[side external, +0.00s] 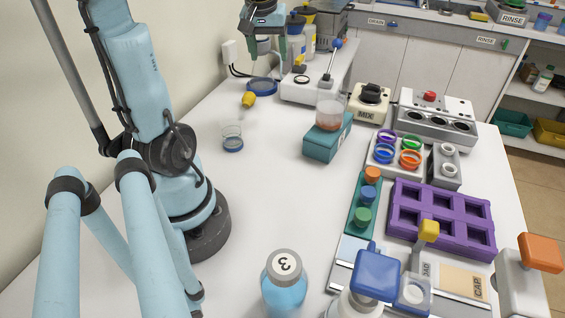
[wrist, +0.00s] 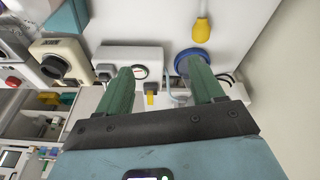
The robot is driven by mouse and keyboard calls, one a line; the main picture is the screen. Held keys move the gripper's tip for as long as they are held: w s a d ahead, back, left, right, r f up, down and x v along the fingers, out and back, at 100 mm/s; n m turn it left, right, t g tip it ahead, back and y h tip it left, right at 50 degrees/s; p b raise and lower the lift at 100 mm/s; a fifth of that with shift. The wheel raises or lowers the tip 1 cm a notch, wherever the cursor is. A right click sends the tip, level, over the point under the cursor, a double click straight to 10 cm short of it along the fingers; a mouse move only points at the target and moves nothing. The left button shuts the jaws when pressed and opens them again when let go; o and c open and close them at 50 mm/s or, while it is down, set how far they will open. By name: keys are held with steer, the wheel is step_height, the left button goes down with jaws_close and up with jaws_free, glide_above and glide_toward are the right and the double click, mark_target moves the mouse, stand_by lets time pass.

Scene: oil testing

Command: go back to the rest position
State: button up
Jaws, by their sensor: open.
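My gripper (side external: 264,46) is at the top of the side view, above the far left end of the white table. Its two green fingers are apart with nothing between them. In the wrist view, my gripper (wrist: 157,72) also shows open and empty, with a blue round dish (wrist: 192,56) beyond the right finger. That blue dish (side external: 262,87) lies on the table below the gripper in the side view. No mark for the rest position shows.
A white device with a lever (side external: 307,92) and bottles (side external: 297,42) stand close to my gripper. A yellow bulb (side external: 248,99), a small glass (side external: 232,137) and a beaker (side external: 331,108) on a teal block stand nearer. A purple rack (side external: 441,218) is at right. Centre table is clear.

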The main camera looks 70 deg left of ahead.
steer(key=w+d+r+m+t+h, duration=0.1)
steer(key=w+d+r+m+t, duration=0.3)
steer(key=w+d, duration=0.6)
steer(key=w+d+r+m+t+h, duration=0.15)
steer(key=w+d+m, duration=0.35)
steer(key=w+d, duration=0.5)
steer(key=s+d+f+n+g+h, duration=0.2)
steer(key=s+d+f+n+g, duration=0.15)
steer(key=s+d, duration=0.55)
steer(key=s+d+f+n+g+h, duration=0.25)
steer(key=s+d+f, duration=0.3)
steer(key=s, duration=0.65)
steer(key=s+d+f+n+g+h, duration=0.2)
steer(key=s+d+f, duration=0.1)
steer(key=s+d, duration=0.65)
steer(key=w+a+r+m+t+y, duration=0.1)
steer(key=w+a+m+t+y, duration=0.2)
steer(key=a, duration=0.5)
steer(key=w+a+r+m+t+y, duration=0.1)
steer(key=w+a+m+t+y, duration=0.2)
steer(key=w+a+m, duration=0.4)
steer(key=shift+w+a+r+m+t+y, duration=0.3)
steer(key=shift+w+a+r+t+y, duration=0.1)
steer(key=shift+w+a+t, duration=0.45)
steer(key=shift+o, duration=0.3)
steer(key=shift+s+d+f, duration=0.1)
steer(key=shift+s+f, duration=0.05)
